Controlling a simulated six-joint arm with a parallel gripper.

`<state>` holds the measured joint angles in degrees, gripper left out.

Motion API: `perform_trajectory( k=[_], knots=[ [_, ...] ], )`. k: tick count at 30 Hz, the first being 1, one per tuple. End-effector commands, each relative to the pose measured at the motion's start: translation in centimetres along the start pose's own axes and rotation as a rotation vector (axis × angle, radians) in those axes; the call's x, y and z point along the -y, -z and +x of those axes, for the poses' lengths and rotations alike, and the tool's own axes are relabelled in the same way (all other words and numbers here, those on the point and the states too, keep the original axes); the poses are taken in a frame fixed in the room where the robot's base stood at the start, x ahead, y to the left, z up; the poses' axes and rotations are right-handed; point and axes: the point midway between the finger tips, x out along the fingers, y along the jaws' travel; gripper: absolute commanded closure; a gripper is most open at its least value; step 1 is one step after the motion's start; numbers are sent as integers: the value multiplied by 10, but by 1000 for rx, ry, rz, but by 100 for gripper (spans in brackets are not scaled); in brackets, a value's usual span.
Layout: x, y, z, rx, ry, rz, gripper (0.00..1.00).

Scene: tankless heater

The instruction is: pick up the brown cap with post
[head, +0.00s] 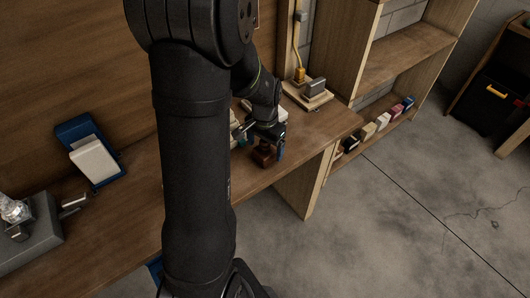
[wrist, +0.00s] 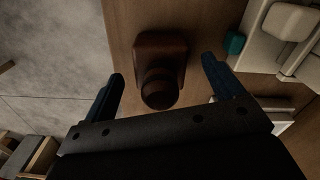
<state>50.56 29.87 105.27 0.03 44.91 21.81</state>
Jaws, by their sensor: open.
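The brown cap with post (wrist: 160,55) stands on the wooden workbench in the wrist view, with a squarish base and a round knob (wrist: 160,90) towards me. My gripper (wrist: 161,73) is open, with one blue finger on each side of the cap and a gap on both sides. Nothing is held. In the head view the brown cap (head: 264,155) is near the bench's front edge, and my gripper (head: 266,144) is right at it, partly covering it. My arm hides much of the bench there.
White parts and a small teal block (wrist: 234,42) lie right of the cap in the wrist view. A wooden board with a plug (head: 308,92) is behind my gripper. A blue holder with a white block (head: 90,150) and a grey fixture (head: 32,232) are at left. The floor drops away past the bench edge.

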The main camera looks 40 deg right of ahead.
Motion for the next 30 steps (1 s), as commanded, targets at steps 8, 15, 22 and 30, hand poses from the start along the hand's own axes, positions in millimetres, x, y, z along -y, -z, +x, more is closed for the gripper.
perform_trajectory(
  k=[8,15,22,30],
  knots=[
    [0,0,14,-1,2,0,14],
    [0,0,13,-1,2,0,40],
    [0,0,13,-1,2,0,74],
    [0,0,13,-1,2,0,75]
  ],
)
